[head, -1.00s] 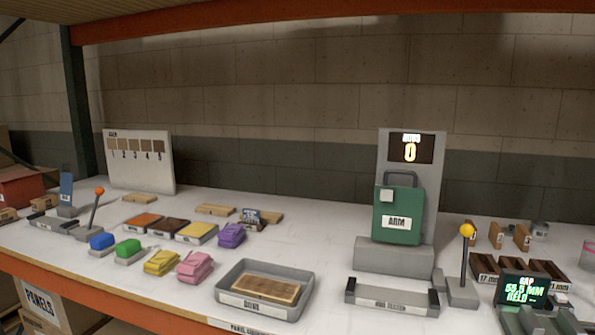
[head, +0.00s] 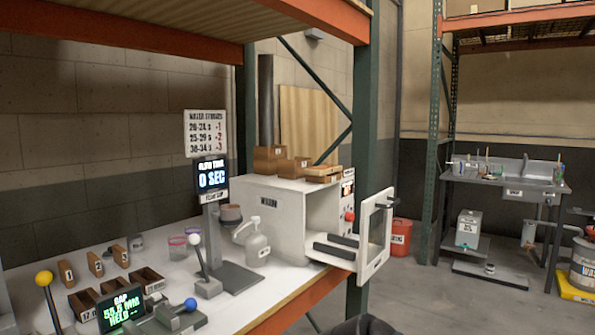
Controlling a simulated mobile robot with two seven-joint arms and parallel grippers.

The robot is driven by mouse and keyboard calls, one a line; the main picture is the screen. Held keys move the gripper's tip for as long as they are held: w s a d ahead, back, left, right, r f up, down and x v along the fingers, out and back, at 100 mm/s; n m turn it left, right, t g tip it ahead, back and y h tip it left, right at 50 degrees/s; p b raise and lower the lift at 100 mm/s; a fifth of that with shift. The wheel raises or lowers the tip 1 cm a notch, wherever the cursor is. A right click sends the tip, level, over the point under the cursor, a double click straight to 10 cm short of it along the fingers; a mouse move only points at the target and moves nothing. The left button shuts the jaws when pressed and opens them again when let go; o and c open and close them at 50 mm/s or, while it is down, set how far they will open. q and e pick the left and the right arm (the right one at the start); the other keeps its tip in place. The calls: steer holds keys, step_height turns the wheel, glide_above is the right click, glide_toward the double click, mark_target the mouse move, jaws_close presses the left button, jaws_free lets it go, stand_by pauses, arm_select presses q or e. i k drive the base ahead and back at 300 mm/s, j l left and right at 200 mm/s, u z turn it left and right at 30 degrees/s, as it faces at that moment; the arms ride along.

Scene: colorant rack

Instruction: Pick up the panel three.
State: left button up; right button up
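Several small wooden panels stand upright at the left of the white bench, with small numbered labels. The left one (head: 67,271) appears to read 1, the middle one (head: 95,263) 2, and the right one (head: 121,255) 3, though the print is tiny. They stand apart behind dark-slotted wooden trays (head: 147,279). Neither of my grippers can be made out in the head view. A dark rounded shape shows at the bottom edge, too cut off to identify.
A display reading GAP 55.5 MM (head: 122,307) and a yellow-knobbed lever (head: 44,280) stand in front of the panels. A flow-cup stand (head: 236,277), a bottle (head: 257,245) and an open-doored white oven (head: 262,209) stand to the right. A sink table (head: 510,185) is farther off.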

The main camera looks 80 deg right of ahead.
mark_target(322, 169)
steer(key=z, duration=2.75)
steer(key=i+l+u, duration=0.1)
steer(key=u, duration=0.35)
steer(key=l+u, duration=0.2)
steer(key=u, duration=0.25)
steer(key=i+l+u, duration=0.1)
steer(key=u, duration=0.35)
steer(key=l+u, duration=0.5)
steer(key=l, duration=1.15)
steer(key=k+l+u, duration=0.15)
steer(key=l, duration=1.1)
steer(key=u, duration=0.05)
